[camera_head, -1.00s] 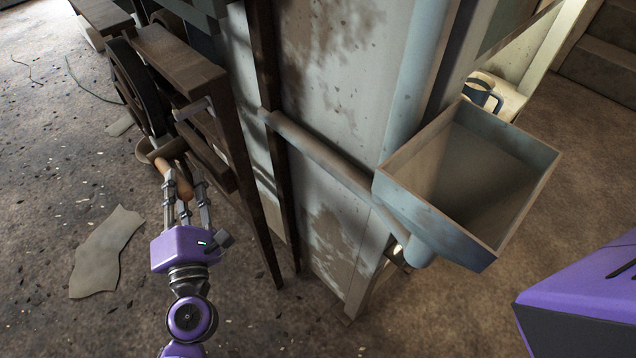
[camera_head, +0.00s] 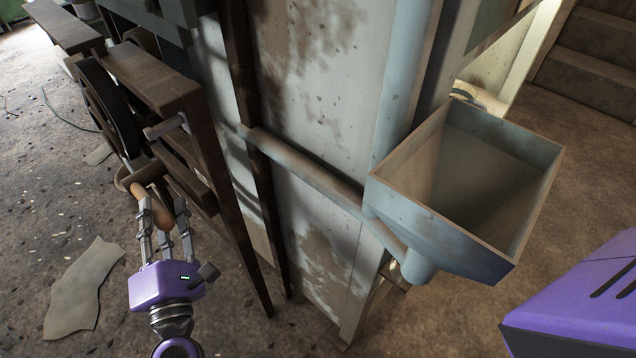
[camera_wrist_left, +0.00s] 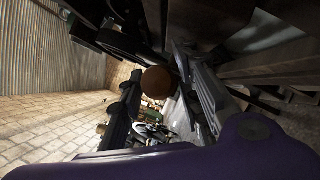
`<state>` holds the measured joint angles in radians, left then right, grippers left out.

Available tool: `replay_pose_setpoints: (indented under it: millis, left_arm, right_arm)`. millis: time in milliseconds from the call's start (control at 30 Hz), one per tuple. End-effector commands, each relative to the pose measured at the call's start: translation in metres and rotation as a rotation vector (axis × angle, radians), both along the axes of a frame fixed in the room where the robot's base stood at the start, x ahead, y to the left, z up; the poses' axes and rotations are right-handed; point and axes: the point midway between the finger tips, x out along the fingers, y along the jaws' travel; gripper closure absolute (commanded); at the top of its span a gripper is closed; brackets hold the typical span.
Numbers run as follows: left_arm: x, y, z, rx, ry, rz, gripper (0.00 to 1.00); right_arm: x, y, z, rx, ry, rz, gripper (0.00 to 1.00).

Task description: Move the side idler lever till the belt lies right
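A wooden handle (camera_head: 152,206), orange-brown, sticks out at the left below a dark timber frame; I take it for the idler lever's grip. My left gripper (camera_head: 163,218) has its fingers on both sides of it and looks shut on it. In the left wrist view the handle's round brown end (camera_wrist_left: 158,82) shows between the fingers. A dark round band (camera_head: 110,110), a wheel or the belt, stands upright in the frame; how the belt lies cannot be made out. My right gripper is not in view.
The dark timber frame (camera_head: 150,80) stands close beyond my left gripper. A pale, stained wall panel (camera_head: 310,110) with a pipe is right of it. An open grey hopper (camera_head: 470,190) juts out at the right. A flat sheet (camera_head: 84,288) lies on the floor, with bare floor around it.

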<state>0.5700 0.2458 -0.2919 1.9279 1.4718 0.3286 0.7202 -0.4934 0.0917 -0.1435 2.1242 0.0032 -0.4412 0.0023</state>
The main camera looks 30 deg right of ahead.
Motion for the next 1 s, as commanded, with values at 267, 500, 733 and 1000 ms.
replay_pose_setpoints:
  millis: [267, 500, 733, 1000]
  left_arm:
    - [-0.037, 0.007, -0.01, 0.003, 0.004, 0.0, 0.69]
    - [-0.085, 0.015, -0.02, 0.003, 0.003, -0.001, 0.69]
    - [-0.111, 0.019, -0.025, 0.001, 0.0, 0.0, 0.69]
    - [-0.116, 0.02, -0.026, 0.001, -0.001, 0.001, 0.69]
  right_arm:
    - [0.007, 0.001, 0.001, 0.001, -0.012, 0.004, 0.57]
    - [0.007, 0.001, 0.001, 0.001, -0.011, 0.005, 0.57]
    - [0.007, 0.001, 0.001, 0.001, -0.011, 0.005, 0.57]
    - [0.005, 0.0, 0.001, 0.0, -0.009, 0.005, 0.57]
